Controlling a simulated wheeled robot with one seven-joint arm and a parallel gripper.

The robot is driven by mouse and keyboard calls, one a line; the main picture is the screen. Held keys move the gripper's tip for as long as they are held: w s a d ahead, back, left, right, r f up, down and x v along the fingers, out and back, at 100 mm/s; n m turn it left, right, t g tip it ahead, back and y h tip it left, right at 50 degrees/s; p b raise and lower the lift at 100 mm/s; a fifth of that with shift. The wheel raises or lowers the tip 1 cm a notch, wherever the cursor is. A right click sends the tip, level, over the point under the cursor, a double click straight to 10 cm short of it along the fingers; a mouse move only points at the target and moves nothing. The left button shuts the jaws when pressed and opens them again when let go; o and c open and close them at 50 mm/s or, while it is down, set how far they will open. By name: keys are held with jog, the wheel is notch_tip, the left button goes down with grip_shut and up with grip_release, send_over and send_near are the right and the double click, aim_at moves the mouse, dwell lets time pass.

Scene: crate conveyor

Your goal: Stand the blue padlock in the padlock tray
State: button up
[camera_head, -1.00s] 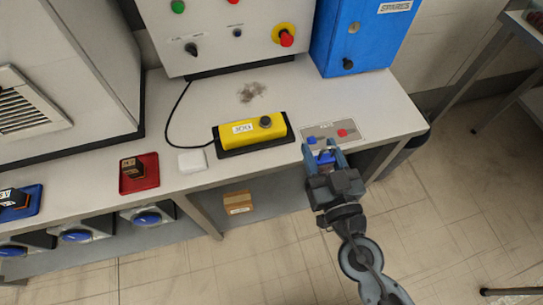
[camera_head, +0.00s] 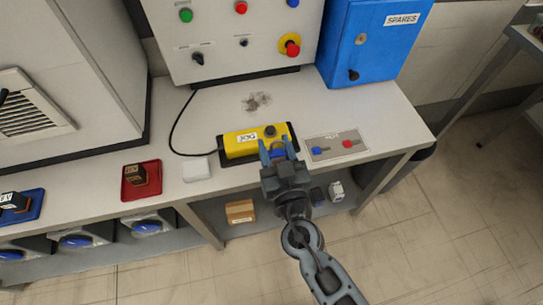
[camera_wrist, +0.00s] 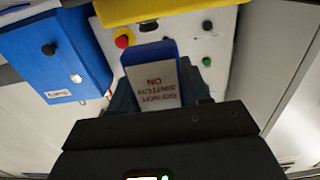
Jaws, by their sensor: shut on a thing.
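My gripper (camera_head: 278,148) is shut on a blue thing with a white label reading "DO NOT SWITCH ON", taken to be the blue padlock (camera_wrist: 148,51). The label is upside down in the wrist view; no shackle shows. In the head view my gripper is over the near edge of the yellow jog box (camera_head: 243,142), and only a little blue shows between the fingers. A pale plate (camera_head: 333,155) at the bench's right bears a small blue shape (camera_head: 317,150) and a red shape (camera_head: 348,144); I cannot tell if these are solid or printed. No tray is clearly marked for padlocks.
A red tray (camera_head: 128,194) holding a dark box and a small white block (camera_head: 196,168) lie left of the jog box. A blue tray is at far left. The control panel (camera_head: 222,52) and blue spares cabinet (camera_head: 375,45) stand behind. Bench between jog box and panel is mostly clear.

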aim_at(271, 158)
jog(key=shift+w+a+f, duration=0.3)
jog(key=shift+a+f, duration=0.05)
jog(key=shift+a, duration=0.15)
jog(key=shift+f+b, duration=0.6)
jog(key=shift+f, duration=1.35)
jog(key=shift+f, duration=0.1)
jog(key=o, duration=1.1)
